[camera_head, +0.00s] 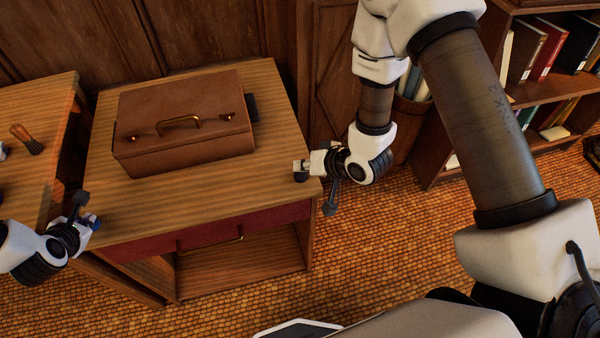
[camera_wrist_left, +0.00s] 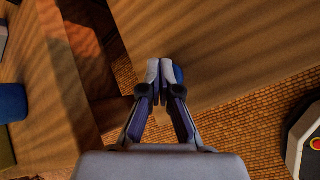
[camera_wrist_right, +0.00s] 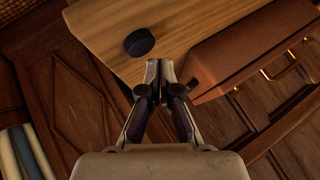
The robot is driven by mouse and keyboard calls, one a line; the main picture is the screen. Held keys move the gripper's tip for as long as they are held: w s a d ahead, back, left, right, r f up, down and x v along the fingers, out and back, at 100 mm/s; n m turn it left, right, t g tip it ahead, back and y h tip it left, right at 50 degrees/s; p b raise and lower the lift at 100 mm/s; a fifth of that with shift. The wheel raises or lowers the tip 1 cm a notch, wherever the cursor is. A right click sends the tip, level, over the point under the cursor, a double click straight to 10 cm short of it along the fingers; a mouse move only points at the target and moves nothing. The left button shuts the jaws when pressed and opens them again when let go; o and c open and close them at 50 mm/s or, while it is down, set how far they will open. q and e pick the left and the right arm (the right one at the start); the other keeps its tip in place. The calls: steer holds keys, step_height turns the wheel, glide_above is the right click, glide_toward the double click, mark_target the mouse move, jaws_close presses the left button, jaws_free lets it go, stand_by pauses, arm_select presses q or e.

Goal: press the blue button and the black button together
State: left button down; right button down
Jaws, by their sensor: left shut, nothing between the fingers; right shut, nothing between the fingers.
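The blue button (camera_head: 93,218) is at the front left corner of the wooden desk, mostly hidden by my left gripper (camera_head: 90,226). In the left wrist view, part of the blue button (camera_wrist_left: 179,75) shows just beside and behind the shut, empty fingertips (camera_wrist_left: 160,72). The black button (camera_head: 300,177) is at the desk's right edge, under the tips of my right gripper (camera_head: 299,167). In the right wrist view, the round black button (camera_wrist_right: 139,42) lies on the desktop, apart in the picture from the shut, empty fingertips (camera_wrist_right: 159,70). I cannot tell whether either gripper touches a button.
A brown case (camera_head: 185,120) with a brass handle stands on the desk (camera_head: 220,190), between the grippers and further back. A dark flat thing (camera_head: 254,108) shows beside it. Another table (camera_head: 40,110) with a brush (camera_head: 27,139) stands at left. Bookshelves (camera_head: 530,90) stand at right.

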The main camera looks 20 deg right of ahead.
mark_target(303, 176)
steer(key=shift+f, duration=1.05)
stand_by(0.9)
stand_by(1.0)
steer(key=shift+r, duration=3.55)
